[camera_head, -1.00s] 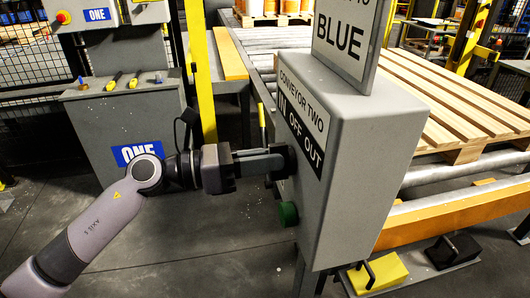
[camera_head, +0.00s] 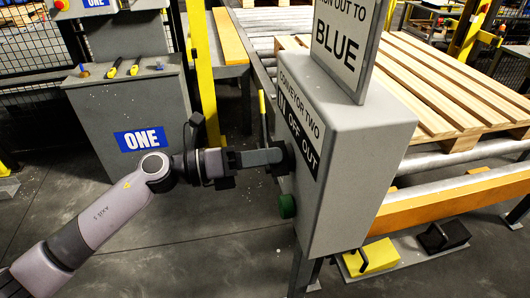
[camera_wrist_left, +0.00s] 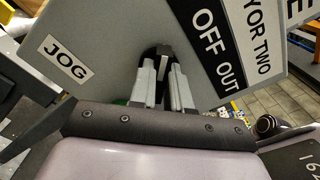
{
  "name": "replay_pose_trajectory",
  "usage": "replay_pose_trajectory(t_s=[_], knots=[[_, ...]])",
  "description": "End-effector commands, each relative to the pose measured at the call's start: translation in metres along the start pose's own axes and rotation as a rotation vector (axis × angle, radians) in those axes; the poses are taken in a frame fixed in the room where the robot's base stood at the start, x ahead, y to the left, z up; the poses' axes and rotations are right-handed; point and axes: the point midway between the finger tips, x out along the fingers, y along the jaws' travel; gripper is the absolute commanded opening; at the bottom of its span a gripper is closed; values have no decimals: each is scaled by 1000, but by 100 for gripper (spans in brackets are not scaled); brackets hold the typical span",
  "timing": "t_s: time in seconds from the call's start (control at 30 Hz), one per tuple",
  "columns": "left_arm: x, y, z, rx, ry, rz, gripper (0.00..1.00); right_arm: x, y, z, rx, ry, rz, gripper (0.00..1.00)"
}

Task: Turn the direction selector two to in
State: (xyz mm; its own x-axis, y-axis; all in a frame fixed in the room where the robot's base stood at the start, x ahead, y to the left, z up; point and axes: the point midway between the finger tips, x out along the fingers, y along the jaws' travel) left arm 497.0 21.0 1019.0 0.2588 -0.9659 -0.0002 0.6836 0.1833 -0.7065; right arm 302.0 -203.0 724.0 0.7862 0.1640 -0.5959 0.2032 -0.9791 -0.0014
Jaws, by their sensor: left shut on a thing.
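The conveyor two control box (camera_head: 362,160) is grey and stands at the centre right, with an IN OFF OUT label strip (camera_head: 299,136) on its face. The direction selector (camera_head: 288,157) is a dark knob below that strip, mostly hidden by my left gripper (camera_head: 282,156). The gripper reaches it from the left and is shut on it. In the left wrist view, both fingers (camera_wrist_left: 164,82) close around the dark selector (camera_wrist_left: 156,54), with OFF and OUT to its right. The selector's exact pointing cannot be told. My right gripper is not in view.
A green button (camera_head: 287,206) sits just below the gripper; a JOG label (camera_wrist_left: 65,62) shows on the panel. A BLUE sign (camera_head: 343,40) stands on the box. Control box ONE (camera_head: 125,110) and a yellow post (camera_head: 203,80) stand behind the arm. A roller conveyor with a pallet (camera_head: 440,85) lies right.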

Motion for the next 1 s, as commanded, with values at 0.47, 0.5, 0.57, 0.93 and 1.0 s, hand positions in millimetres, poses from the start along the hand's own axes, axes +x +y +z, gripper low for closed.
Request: replay_pose_trajectory(t_s=[0.47,0.5,0.57,0.93,1.0], knots=[[0,0,0,-2,0,1,43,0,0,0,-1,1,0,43],[0,0,0,-2,0,1,43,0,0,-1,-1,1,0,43],[0,0,0,-2,0,1,43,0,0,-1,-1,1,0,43],[-21,2,-1,0,0,3,43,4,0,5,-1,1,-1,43],[-32,3,-2,-1,0,4,43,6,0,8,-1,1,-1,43]])
